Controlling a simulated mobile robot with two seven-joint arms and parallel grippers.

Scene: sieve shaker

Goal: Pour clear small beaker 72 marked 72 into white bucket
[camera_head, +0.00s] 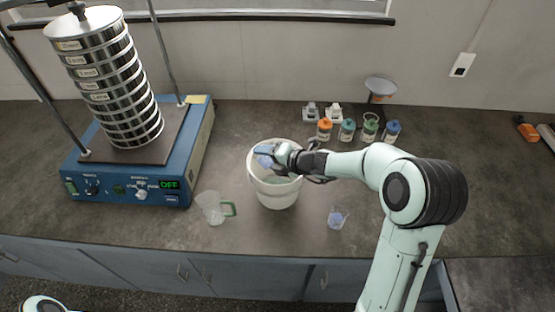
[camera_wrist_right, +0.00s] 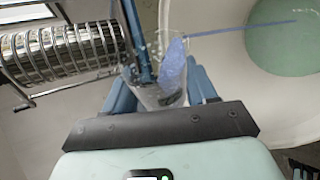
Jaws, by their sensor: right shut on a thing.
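The white bucket (camera_head: 278,196) stands on the dark counter in the middle of the head view. In the right wrist view its pale inner wall (camera_wrist_right: 232,70) fills the right side, with green material at the bottom. My right gripper (camera_head: 274,154) is over the bucket's mouth, shut on a clear small beaker (camera_head: 263,152). The beaker is tipped over, and in the wrist view (camera_wrist_right: 158,88) blue material lies along its side. A thin blue streak (camera_wrist_right: 240,27) runs from it across the bucket's inside. Its mark is not readable. My left gripper is out of view.
A second small beaker with blue contents (camera_head: 338,217) stands right of the bucket. A clear jug with a green handle (camera_head: 213,208) stands to the left. The sieve shaker (camera_head: 130,170) is at the left. Several coloured-lid jars (camera_head: 348,131) and a scale (camera_head: 380,88) stand behind.

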